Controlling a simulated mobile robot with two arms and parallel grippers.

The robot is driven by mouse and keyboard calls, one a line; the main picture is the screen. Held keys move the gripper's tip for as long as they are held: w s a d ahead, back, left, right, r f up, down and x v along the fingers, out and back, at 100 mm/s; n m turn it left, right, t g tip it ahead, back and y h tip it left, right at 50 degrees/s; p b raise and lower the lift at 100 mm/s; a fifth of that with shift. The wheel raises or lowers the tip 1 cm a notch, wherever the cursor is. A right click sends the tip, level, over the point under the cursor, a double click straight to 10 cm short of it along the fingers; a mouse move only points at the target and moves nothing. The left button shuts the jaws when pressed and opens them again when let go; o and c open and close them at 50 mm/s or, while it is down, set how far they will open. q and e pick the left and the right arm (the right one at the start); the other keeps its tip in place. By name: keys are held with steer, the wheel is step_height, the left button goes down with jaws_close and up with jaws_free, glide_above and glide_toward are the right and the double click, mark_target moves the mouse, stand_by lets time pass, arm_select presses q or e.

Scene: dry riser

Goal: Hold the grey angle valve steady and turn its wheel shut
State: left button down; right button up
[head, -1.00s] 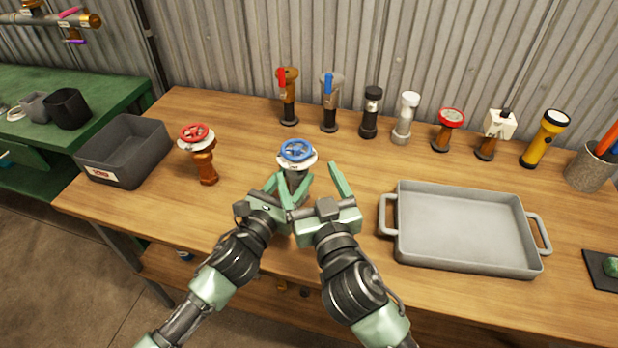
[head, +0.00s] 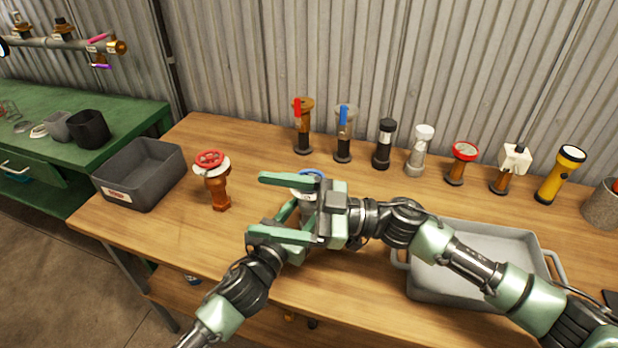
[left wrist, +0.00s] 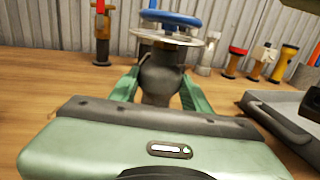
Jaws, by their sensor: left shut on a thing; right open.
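The grey angle valve has a blue wheel (head: 312,174) on top, with a pale round plate below it. In the left wrist view the blue wheel (left wrist: 172,18) and the dark grey valve body (left wrist: 160,75) show clearly, upright. My left gripper (left wrist: 160,90) is shut on the body, one green finger on each side; in the head view this gripper (head: 298,212) is partly covered. My right gripper (head: 258,204) is open, coming from the right with its fingers pointing left. It covers most of the valve in the head view; I cannot tell whether it touches the wheel.
An orange valve with a red wheel (head: 210,162) stands left of the grippers, beside a dark grey bin (head: 140,175). A grey tray (head: 500,240) lies under my right arm. Several fittings and a yellow flashlight (head: 560,175) line the back.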

steer(key=w+d+f+m+t+h, duration=0.1)
steer(key=w+d+f+m, duration=0.15)
steer(key=w+d, duration=0.5)
steer(key=w+d+f+m+t+h, duration=0.1)
steer(key=w+d+f, duration=0.3)
steer(key=d, duration=0.6)
steer(key=a, duration=0.3)
steer(key=w+a, duration=0.1)
steer(key=a, duration=0.7)
steer(key=shift+w+a+r, duration=0.1)
steer(key=shift+w+r, duration=0.1)
steer(key=shift+w, duration=0.2)
steer(key=c, duration=1.4)
steer(key=shift+o, duration=0.2)
steer(key=shift+m, duration=0.25)
steer(key=shift+t, duration=0.5)
